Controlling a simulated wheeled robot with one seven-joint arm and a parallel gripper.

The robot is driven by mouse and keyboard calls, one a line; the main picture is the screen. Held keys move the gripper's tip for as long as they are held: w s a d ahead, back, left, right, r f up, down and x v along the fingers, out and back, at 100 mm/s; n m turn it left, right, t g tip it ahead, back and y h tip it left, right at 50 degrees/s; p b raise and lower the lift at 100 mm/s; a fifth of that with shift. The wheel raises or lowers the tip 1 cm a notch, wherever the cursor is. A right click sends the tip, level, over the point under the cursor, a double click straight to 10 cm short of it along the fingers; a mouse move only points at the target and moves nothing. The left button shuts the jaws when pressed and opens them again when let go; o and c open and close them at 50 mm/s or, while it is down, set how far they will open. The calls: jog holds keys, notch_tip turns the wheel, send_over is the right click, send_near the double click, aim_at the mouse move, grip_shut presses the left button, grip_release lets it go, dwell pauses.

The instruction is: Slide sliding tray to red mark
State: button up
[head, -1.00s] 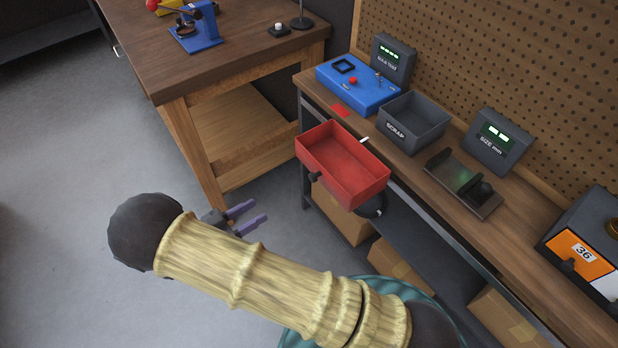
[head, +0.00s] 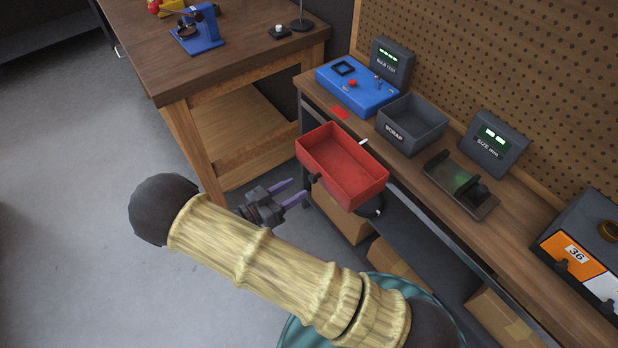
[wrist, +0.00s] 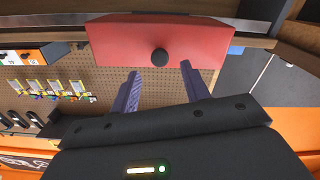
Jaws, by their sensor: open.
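The sliding tray is an open red box (head: 343,166) at the front edge of the workbench in the head view, with a dark knob on its front face. A red mark (head: 340,113) lies on the bench top near the blue box, behind and left of the tray. A small white pointer shows at the tray's back edge. My gripper (head: 292,191) is open and empty, in front of the tray and apart from it, pointing towards it. In the wrist view the tray's red front (wrist: 120,42) and black knob (wrist: 159,57) show beyond and between my open fingers (wrist: 160,80).
On the bench stand a blue box (head: 358,88), a grey scrap bin (head: 412,124), a size display (head: 494,141) and a dark gauge (head: 461,184). A wooden table (head: 215,60) stands at left. Cardboard boxes (head: 343,212) sit below the bench. The floor at left is clear.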

aim_at(310, 180)
jog(key=x, duration=0.5)
jog(key=shift+w+d+p, duration=0.25)
jog(key=shift+d+p, duration=0.05)
jog(key=shift+p, duration=0.1)
grip_shut()
